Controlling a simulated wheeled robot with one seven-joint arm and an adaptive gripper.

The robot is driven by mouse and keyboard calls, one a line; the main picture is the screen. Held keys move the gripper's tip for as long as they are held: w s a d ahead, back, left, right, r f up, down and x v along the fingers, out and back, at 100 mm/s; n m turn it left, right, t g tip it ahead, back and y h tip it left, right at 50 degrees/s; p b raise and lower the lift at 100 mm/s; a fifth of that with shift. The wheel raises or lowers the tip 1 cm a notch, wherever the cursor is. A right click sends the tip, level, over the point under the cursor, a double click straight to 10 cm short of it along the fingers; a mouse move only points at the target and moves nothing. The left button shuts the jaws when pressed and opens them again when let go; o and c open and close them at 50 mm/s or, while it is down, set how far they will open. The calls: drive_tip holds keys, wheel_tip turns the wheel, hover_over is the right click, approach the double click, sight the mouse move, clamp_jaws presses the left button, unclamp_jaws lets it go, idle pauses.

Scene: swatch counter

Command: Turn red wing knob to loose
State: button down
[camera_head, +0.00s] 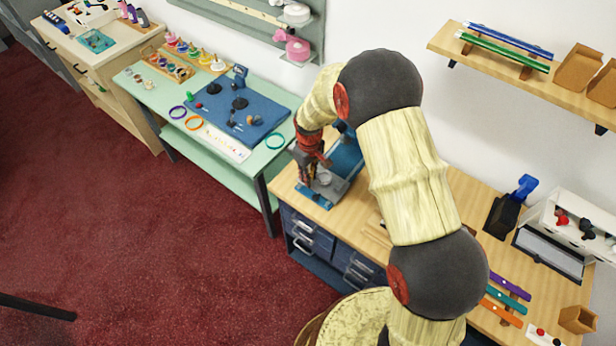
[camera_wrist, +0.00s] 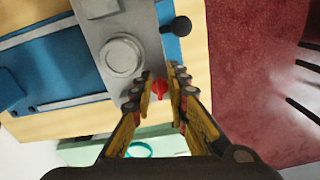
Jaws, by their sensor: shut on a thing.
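The red wing knob (camera_wrist: 160,87) shows in the wrist view on the side of a grey metal fixture with a round disc (camera_wrist: 122,57). My gripper (camera_wrist: 163,80) has one finger on each side of the knob and is shut on it. No loose or tight marking is readable. In the head view my gripper (camera_head: 310,175) is at the front left corner of the blue and grey fixture (camera_head: 343,160) on the wooden counter. The knob cannot be made out there.
A black ball-ended handle (camera_wrist: 180,26) stands near the fingers. The wooden counter (camera_head: 478,192) also holds a dark stand with a blue top (camera_head: 505,212) and coloured strips (camera_head: 505,300). A pale green table (camera_head: 215,160) adjoins at the left. My arm hides part of the counter.

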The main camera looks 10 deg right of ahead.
drive_tip(key=shift+w+d+n, duration=0.1)
drive_tip(key=shift+n, duration=0.9)
drive_tip(key=c, duration=1.9)
unclamp_jaws()
drive_tip(key=shift+o, duration=0.8)
drive_tip(key=shift+r, duration=0.15)
wheel_tip(320, 180, up, 12)
